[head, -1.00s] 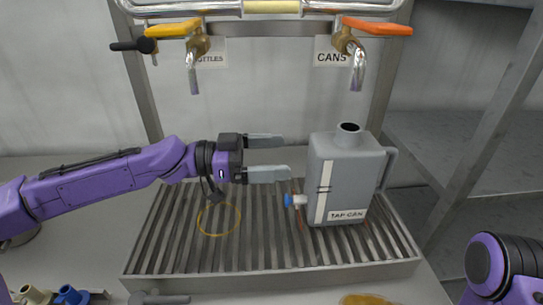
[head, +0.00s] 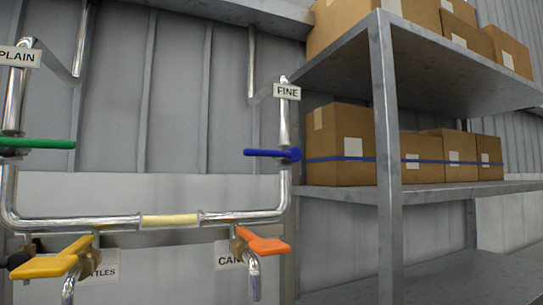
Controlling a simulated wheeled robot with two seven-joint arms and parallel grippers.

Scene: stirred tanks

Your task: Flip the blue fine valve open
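The blue fine valve (head: 272,154) is a blue lever on the right vertical pipe, under a white label reading FINE (head: 287,92). The lever lies horizontal, across the pipe, and points left. Neither of my grippers is in the current head view.
A green lever (head: 38,144) sits on the left pipe below a PLAIN label (head: 17,57). Yellow (head: 50,264) and orange (head: 263,243) tap handles sit below the chrome crosspipe. A metal shelf (head: 390,150) with cardboard boxes (head: 340,145) stands close at right.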

